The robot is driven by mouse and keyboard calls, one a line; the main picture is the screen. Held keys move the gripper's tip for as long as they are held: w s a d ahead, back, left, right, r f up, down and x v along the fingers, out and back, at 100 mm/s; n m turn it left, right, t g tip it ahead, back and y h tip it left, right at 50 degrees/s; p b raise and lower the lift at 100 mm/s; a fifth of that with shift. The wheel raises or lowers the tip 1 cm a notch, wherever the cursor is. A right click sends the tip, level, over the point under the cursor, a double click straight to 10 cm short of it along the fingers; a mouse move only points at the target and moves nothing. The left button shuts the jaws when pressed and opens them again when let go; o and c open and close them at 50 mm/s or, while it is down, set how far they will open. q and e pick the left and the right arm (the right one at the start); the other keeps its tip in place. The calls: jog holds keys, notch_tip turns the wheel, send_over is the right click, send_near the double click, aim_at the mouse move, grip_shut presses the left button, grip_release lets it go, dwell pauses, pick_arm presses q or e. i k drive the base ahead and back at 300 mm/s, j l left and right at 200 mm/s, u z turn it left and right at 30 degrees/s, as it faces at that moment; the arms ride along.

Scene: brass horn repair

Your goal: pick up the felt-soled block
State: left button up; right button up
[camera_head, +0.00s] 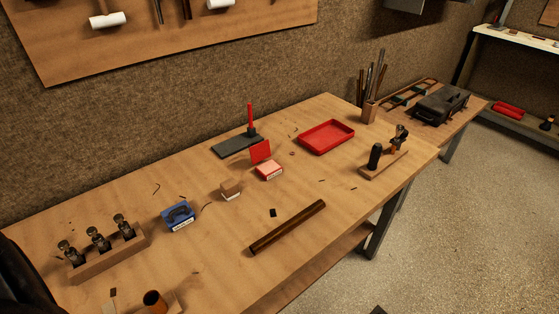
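The felt-soled block (230,190) looks like a small wooden block with a brown upper part and a pale lower part. It stands near the middle of the workbench (215,270), between a blue box and a small red-and-white box. Nothing is touching it from above. No gripper can be made out in the head view, so neither one is seen near the block. A dark shape at the lower left edge and a small one at the bottom edge are too cut off to identify.
A blue box (179,217) is left of the block, and a red-lidded box (269,170) is right. A dark rod (287,227) lies in front. A red tray (326,149), a dark plate (236,146) and a wooden rack (108,259) holding metal parts are farther off.

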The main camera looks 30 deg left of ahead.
aim_at(229, 187)
jog(key=j+u, duration=0.1)
jog(key=u, duration=0.75)
jog(key=j+u, duration=0.15)
jog(key=u, duration=0.25)
jog(key=l+u, duration=0.5)
jog(key=u, duration=0.25)
jog(key=l+u, duration=0.35)
jog(key=k+j, duration=0.05)
jog(key=j, duration=0.05)
